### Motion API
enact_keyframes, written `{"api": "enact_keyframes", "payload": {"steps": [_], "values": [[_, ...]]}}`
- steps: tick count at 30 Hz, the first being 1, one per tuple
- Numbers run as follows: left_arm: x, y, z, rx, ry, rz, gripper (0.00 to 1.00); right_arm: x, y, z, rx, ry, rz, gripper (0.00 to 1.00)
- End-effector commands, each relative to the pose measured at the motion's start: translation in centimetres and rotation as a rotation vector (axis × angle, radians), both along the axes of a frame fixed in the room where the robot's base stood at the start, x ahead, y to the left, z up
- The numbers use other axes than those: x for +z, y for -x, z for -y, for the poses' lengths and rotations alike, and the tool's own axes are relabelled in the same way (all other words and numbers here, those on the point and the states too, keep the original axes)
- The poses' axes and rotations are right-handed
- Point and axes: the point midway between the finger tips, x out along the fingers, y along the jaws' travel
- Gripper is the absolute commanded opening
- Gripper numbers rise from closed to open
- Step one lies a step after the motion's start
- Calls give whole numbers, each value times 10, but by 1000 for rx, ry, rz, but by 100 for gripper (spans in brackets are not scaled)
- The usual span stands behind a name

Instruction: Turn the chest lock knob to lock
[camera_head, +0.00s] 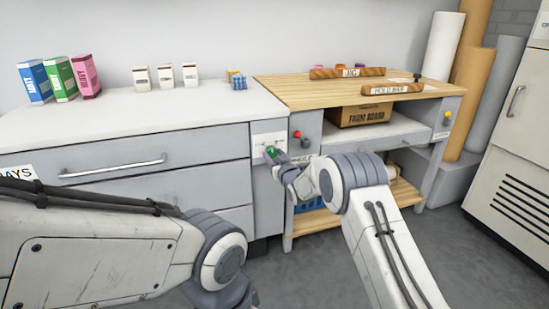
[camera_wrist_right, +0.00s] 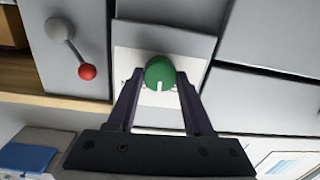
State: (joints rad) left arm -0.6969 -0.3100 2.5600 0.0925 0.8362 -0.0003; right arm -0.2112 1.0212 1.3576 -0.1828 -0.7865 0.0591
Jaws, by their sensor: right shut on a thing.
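The lock knob (camera_head: 270,150) is green and sits on a white plate (camera_head: 262,139) on the grey chest front, right of the drawers. In the right wrist view the knob (camera_wrist_right: 160,72) shows a white mark pointing toward the bottom of the picture. My right gripper (camera_head: 273,156) is at the knob. In the wrist view its two dark fingers (camera_wrist_right: 160,80) stand on either side of the knob, shut on it. The finger tips partly cover the plate's markings. My left arm reaches in at the lower left, but its gripper is out of view.
A lever with a red ball (camera_wrist_right: 87,72) is beside the plate, also seen on the workbench's grey panel (camera_head: 296,134). The wooden bench (camera_head: 290,92) holds labelled rollers. Grey floor lies below.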

Motion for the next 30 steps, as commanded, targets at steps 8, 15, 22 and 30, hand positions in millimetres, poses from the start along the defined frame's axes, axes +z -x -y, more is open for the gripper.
{"api": "enact_keyframes", "payload": {"steps": [8,15,22,30], "values": [[-9,0,0,0,0,0,50,-1,0,0,-2,249,81,0],[-15,0,0,0,0,0,50,-1,0,0,-2,446,145,0],[-20,0,0,0,0,0,50,-1,0,-1,-1,588,189,0],[-22,0,0,0,0,0,50,-1,1,-1,0,677,219,0]]}}
